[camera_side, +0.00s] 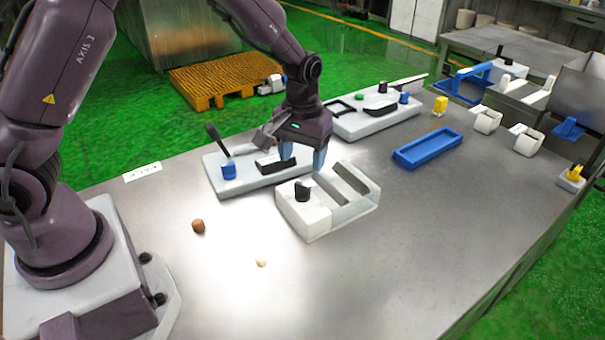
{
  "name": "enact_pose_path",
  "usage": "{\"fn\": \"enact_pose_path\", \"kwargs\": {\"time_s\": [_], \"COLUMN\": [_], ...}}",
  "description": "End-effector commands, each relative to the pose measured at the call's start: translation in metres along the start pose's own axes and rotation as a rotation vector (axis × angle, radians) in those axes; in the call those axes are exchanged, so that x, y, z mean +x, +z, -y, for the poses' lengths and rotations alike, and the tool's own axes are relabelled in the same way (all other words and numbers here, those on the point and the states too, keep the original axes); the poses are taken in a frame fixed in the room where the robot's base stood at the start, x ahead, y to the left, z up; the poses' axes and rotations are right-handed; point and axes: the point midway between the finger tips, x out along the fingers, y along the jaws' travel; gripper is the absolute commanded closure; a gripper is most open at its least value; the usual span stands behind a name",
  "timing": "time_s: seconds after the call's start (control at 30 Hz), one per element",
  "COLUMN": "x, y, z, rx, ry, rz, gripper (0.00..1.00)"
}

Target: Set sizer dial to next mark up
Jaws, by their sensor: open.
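A white slotted block (318,221) stands near the middle of the steel table, with a black knob (302,191) on its left part. This looks like the sizer dial, but no label is readable. The knob's mark and angle are too small to tell. My gripper (303,160) points down with its two blue fingers apart and empty. In the picture it is just above and behind the knob, over the gap between the block and a white panel. I cannot tell its exact height, and no contact with the knob shows.
The white panel (212,168) behind the block carries a black lever and a blue knob (229,171). A second panel (366,125) stands farther back. A blue tray (428,148) lies to the right. A brown lump (198,226) and pale piece (261,263) lie in front, with clear table around.

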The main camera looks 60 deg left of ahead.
Motion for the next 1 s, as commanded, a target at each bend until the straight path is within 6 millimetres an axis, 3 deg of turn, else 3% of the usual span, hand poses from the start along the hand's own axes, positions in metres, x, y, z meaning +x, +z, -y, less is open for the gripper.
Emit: {"fn": "enact_pose_path", "kwargs": {"time_s": [0.1, 0.3, 0.8, 0.9, 1.0], "x": [-0.026, -0.052, -0.059, -0.05, -0.064], "y": [-0.001, -0.001, 0.0, 0.016, 0.037], "z": [-0.001, 0.0, 0.001, 0.008, 0.013], "rx": [0.001, 0.0, 0.021, 0.088, 0.16], "ry": [0.003, 0.001, -0.002, -0.026, -0.007], "rz": [-0.004, -0.002, 0.0, 0.038, 0.044], "gripper": [0.38, 0.38, 0.38, 0.38, 0.38]}}
